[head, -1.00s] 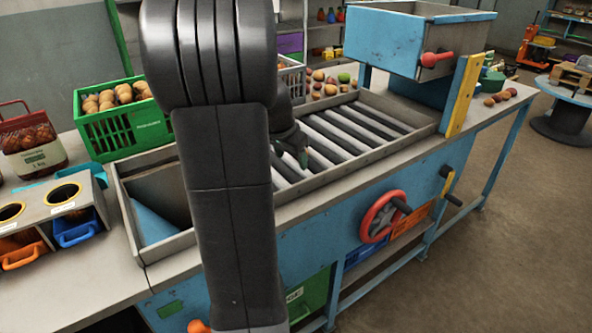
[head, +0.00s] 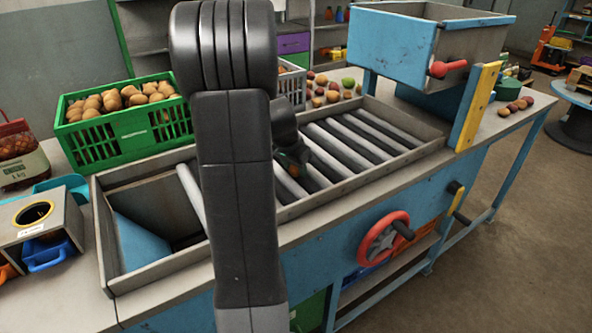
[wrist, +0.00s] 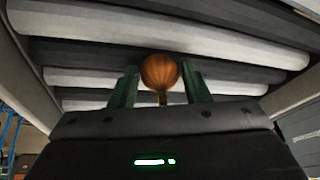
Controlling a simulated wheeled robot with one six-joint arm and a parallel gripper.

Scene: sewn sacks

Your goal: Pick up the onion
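The onion (wrist: 160,71) is round and orange-brown, with a short stem pointing toward my gripper. In the wrist view it sits by the grey and dark rollers, centred between the tips of my gripper (wrist: 160,86). The two green fingers stand apart on either side of it, with what look like narrow gaps. I see no clear grip on it. In the head view my gripper (head: 292,166) is low over the roller bed (head: 345,145), largely hidden behind my arm, and the onion cannot be made out clearly there.
Low metal walls edge the roller bed. A blue hopper (head: 385,48) with a yellow post (head: 474,107) stands at its right end. A green crate of onions or potatoes (head: 125,137) stands at the left. Loose produce (head: 332,90) lies behind the bed.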

